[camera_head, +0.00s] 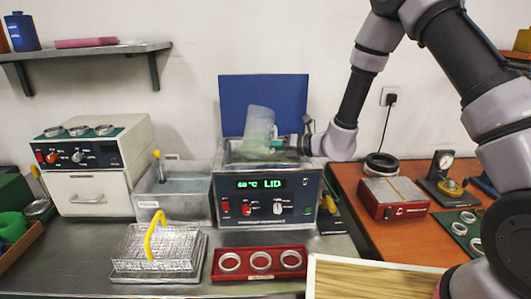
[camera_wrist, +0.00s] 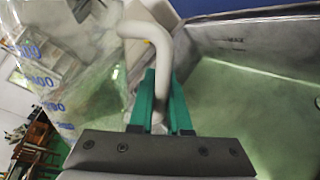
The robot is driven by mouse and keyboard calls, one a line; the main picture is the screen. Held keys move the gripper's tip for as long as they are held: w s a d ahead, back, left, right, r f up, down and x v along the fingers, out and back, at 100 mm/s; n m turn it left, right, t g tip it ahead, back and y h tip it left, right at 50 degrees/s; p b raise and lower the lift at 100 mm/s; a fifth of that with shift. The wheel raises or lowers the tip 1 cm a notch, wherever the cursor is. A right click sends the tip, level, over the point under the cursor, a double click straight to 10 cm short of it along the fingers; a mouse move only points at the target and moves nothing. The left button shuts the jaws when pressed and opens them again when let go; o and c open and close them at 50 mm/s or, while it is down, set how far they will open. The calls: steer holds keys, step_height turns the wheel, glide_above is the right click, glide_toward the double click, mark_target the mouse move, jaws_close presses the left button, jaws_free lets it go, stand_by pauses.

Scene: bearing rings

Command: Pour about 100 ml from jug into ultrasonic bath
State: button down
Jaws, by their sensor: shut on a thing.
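The clear jug (camera_head: 259,124) is above the ultrasonic bath (camera_head: 265,203), tilted slightly in the head view. Greenish liquid shows low in it. In the wrist view the jug (camera_wrist: 75,75) has blue markings and a pale handle (camera_wrist: 135,55). My gripper (camera_head: 291,143) comes from the right; in the wrist view its green fingers (camera_wrist: 160,98) are shut on the handle. The bath's tank (camera_wrist: 250,110) lies on the right in the wrist view, with greenish liquid inside and a MAX mark on its wall. Whether liquid is flowing from the jug cannot be told.
The blue lid (camera_head: 263,96) stands up behind the bath, whose display reads LID. A wire basket (camera_head: 158,248) and a red tray with rings (camera_head: 260,276) lie in front. A red device (camera_head: 393,197) stands on the right.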

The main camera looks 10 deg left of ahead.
mark_target(271, 152)
steer(key=shift+s+r+m+g, duration=0.25)
steer(key=shift+s+m+g, duration=0.25)
steer(key=shift+s+m, duration=0.15)
steer(key=shift+s+f+m+p, duration=0.35)
steer(key=shift+s+m, duration=0.05)
steer(key=shift+m, duration=0.15)
steer(key=shift+d+f+m+g+p, duration=0.15)
steer(key=shift+m+g+p, duration=0.25)
steer(key=shift+p, duration=0.3)
stand_by(0.8)
steer(key=shift+s, duration=0.45)
steer(key=shift+s+a+f+p, duration=0.1)
steer(key=shift+s+a+p, duration=0.1)
steer(key=shift+s+p, duration=0.1)
steer(key=shift+s+m, duration=0.15)
steer(key=shift+m, duration=0.15)
